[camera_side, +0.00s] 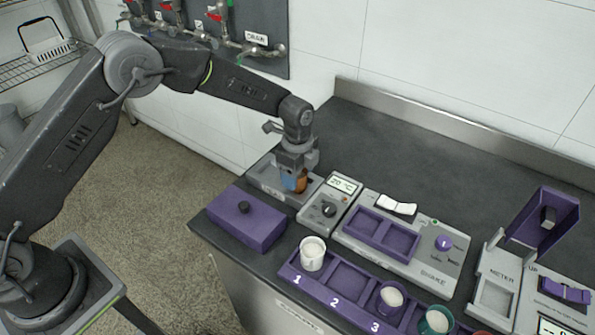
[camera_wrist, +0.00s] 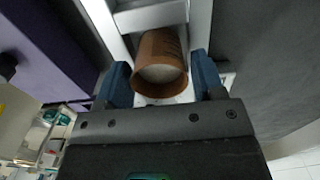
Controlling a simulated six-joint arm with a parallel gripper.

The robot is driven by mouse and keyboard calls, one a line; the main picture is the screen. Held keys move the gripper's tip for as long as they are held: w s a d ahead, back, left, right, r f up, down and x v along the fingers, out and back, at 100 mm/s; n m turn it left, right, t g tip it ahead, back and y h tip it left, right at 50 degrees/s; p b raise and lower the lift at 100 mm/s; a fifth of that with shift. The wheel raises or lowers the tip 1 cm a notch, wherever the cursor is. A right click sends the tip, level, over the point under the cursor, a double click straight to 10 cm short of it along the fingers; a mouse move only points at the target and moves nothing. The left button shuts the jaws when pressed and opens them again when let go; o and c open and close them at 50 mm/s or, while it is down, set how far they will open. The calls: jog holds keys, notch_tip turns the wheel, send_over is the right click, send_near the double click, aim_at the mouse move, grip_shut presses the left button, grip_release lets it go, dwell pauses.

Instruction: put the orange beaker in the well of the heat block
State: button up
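The orange beaker (camera_side: 301,184) is between the blue fingers of my gripper (camera_side: 294,180), low over the grey heat block (camera_side: 263,179) at the back left of the bench. In the wrist view the beaker (camera_wrist: 161,62) shows its rim and pale contents. The fingers of my gripper (camera_wrist: 162,78) lie close against both its sides and look shut on it. The well is mostly hidden behind the beaker and fingers. I cannot tell whether the beaker's base touches the block.
A display box reading 20 °C (camera_side: 330,203) stands right of the beaker. A purple box (camera_side: 245,216) is in front. A numbered purple rack (camera_side: 345,287) holds white, purple and green beakers. The shake unit (camera_side: 403,246) and meter (camera_side: 497,285) stand further right. The back of the bench is clear.

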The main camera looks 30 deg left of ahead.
jog(key=shift+o, duration=1)
notch_tip(320, 180, up, 13)
jog(key=shift+f, duration=0.2)
jog(key=s+a+r+n+t, duration=0.1)
jog(key=s+a+r+n, duration=0.25)
jog(key=s+r, duration=0.3)
jog(key=s+a+r+n+t, duration=0.1)
jog(key=s+a+r+n, duration=0.3)
jog(key=r, duration=0.3)
jog(key=s+a+n+t, duration=0.1)
jog(key=s+n, duration=0.4)
jog(key=s, duration=0.5)
jog(key=s+a+n+t, duration=0.2)
jog(key=s+n, duration=0.3)
jog(key=s, duration=0.5)
jog(key=shift+s+a+f+t, duration=0.3)
jog(key=shift+s+a+f, duration=0.05)
